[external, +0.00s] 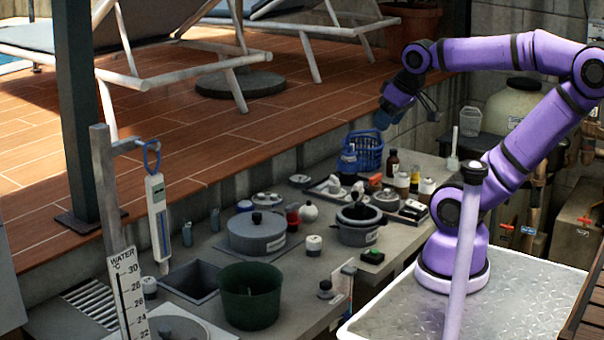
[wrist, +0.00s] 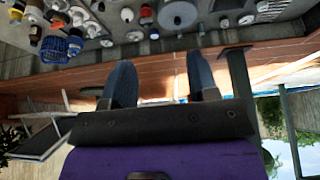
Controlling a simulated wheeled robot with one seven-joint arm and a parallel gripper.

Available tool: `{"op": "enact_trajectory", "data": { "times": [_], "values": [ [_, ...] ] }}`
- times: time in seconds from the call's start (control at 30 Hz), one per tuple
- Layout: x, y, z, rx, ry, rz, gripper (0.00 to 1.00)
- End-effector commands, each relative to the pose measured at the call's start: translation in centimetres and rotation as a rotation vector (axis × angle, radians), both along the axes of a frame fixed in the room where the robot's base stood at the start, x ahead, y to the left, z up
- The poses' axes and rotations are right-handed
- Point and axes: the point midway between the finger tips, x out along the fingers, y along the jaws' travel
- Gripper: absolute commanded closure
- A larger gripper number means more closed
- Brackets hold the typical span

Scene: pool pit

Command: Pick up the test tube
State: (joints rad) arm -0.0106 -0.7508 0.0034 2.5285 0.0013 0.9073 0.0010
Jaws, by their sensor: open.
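I cannot make out the test tube for certain in either view; the small items on the bench are too small to tell apart. A slim, pale upright piece (external: 454,142) stands at the bench's right end, but I cannot tell what it is. My gripper (external: 406,112) is raised above the far right part of the bench, near the blue basket (external: 369,150). In the wrist view my gripper (wrist: 161,66) shows two blue fingers wide apart with nothing between them. The basket also shows at the upper left there (wrist: 58,47).
The grey bench (external: 285,265) holds a lidded round pot (external: 257,235), a smaller pot (external: 357,226), a green bucket (external: 250,297) and several small bottles. A thermometer (external: 158,220) hangs at the left. The wooden deck (external: 190,125) rises behind the bench.

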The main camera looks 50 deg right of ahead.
Motion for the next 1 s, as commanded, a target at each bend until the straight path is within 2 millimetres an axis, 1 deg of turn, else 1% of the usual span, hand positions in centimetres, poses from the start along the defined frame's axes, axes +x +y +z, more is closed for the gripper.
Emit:
{"op": "enact_trajectory", "data": {
  "times": [0.1, 0.3, 0.33, 0.57, 0.67, 0.77, 0.83, 0.97, 1.0],
  "values": [
    [-0.4, -0.2, 0.0, 0.004, -0.005, -0.015, 0.46],
    [-0.4, -0.2, 0.0, 0.004, -0.005, -0.015, 0.46],
    [-0.4, -0.2, 0.0, 0.004, -0.005, -0.014, 0.41],
    [-0.4, -0.2, 0.0, 0.003, -0.005, -0.013, 0.41],
    [0.0, -0.2, 0.2, 0.002, -0.001, -0.011, 0.41],
    [1.3, -0.1, 0.8, -0.003, 0.012, -0.003, 0.41],
    [2.9, -0.1, 1.4, -0.011, 0.027, 0.007, 0.41],
    [6.7, 0.1, 2.6, -0.025, 0.059, 0.031, 0.41],
    [8.0, 0.2, 2.9, -0.029, 0.069, 0.039, 0.41]
  ]
}}
